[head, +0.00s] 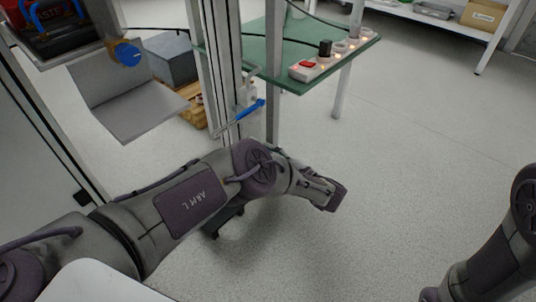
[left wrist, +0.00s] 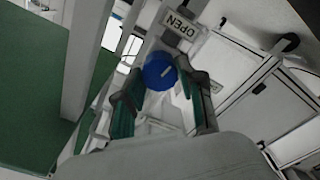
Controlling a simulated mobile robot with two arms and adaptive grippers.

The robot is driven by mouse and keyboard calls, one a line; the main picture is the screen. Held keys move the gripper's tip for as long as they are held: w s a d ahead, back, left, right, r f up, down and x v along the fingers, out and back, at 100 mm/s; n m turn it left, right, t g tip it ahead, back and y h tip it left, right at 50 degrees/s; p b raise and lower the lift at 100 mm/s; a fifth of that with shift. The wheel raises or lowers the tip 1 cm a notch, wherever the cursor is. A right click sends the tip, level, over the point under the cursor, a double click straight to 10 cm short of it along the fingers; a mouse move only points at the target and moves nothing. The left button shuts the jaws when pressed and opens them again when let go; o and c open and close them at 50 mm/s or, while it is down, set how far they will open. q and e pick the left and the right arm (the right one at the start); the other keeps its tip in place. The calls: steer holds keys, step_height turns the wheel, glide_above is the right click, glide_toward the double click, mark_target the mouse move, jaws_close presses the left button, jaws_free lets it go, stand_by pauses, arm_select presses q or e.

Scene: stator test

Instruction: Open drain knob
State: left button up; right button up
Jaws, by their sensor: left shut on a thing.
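In the left wrist view, a round blue knob (left wrist: 160,71) with a small pale mark sits between the fingertips of my left gripper (left wrist: 160,88). The gripper is shut on it, with one green-padded finger on each side. A white OPEN label (left wrist: 181,25) is just beyond the knob. My right gripper is not in view; only part of the right arm shows at lower right.
The head view shows another blue knob (head: 127,54) at upper left and a blue-handled lever (head: 250,108) by a metal post. A green glass shelf (head: 290,84) holds a lit power strip (head: 318,69). Floor (head: 420,140) at right is clear.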

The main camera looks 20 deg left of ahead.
arm_select(q)
steer(key=shift+n, duration=1)
steer(key=o, duration=1.1)
steer(key=shift+o, duration=0.2)
steer(key=v, duration=0.7)
steer(key=shift+d, duration=0.2)
